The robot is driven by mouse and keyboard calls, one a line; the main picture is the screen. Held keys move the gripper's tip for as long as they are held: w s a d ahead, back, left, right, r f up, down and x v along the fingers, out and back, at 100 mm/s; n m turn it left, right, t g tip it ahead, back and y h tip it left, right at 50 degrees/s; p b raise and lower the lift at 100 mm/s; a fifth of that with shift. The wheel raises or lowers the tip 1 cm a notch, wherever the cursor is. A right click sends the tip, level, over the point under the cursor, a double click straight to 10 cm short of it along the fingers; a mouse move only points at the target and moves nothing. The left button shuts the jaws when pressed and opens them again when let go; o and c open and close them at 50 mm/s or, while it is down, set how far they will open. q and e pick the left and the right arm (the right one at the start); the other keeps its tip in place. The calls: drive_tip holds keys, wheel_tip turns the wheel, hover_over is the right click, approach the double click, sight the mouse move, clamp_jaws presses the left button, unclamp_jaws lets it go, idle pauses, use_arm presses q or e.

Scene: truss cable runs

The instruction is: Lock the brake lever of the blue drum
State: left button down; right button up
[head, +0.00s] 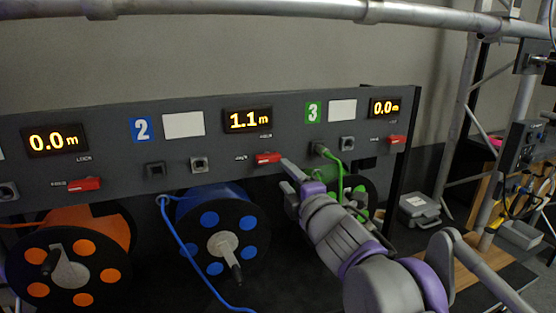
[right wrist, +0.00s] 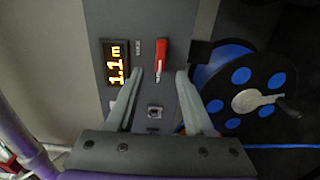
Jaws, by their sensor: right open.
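The blue drum (head: 222,238) sits under the panel marked 2, with a blue cable running off it; it also shows in the right wrist view (right wrist: 236,80). Its red brake lever (head: 268,158) is on the panel, lying roughly level, with small lettering above and to its left. The lever also shows in the right wrist view (right wrist: 161,60), just beyond and between the fingertips. My right gripper (head: 289,172) is open and empty, its fingers (right wrist: 160,76) pointing at the panel close to the lever. I cannot tell if they touch it. My left gripper is not in view.
The display (head: 247,120) above reads 1.1 m. An orange drum (head: 75,262) stands left, with its own red lever (head: 84,184). A green cable (head: 330,160) plugs into the panel right of my gripper. A metal truss tube (head: 230,10) crosses overhead.

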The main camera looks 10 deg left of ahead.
sight(272, 159)
drive_tip(key=p+x, duration=0.1)
drive_tip(key=x, duration=0.8)
drive_tip(key=shift+w+a, duration=0.2)
drive_tip(key=shift+w, duration=0.05)
clamp_jaws()
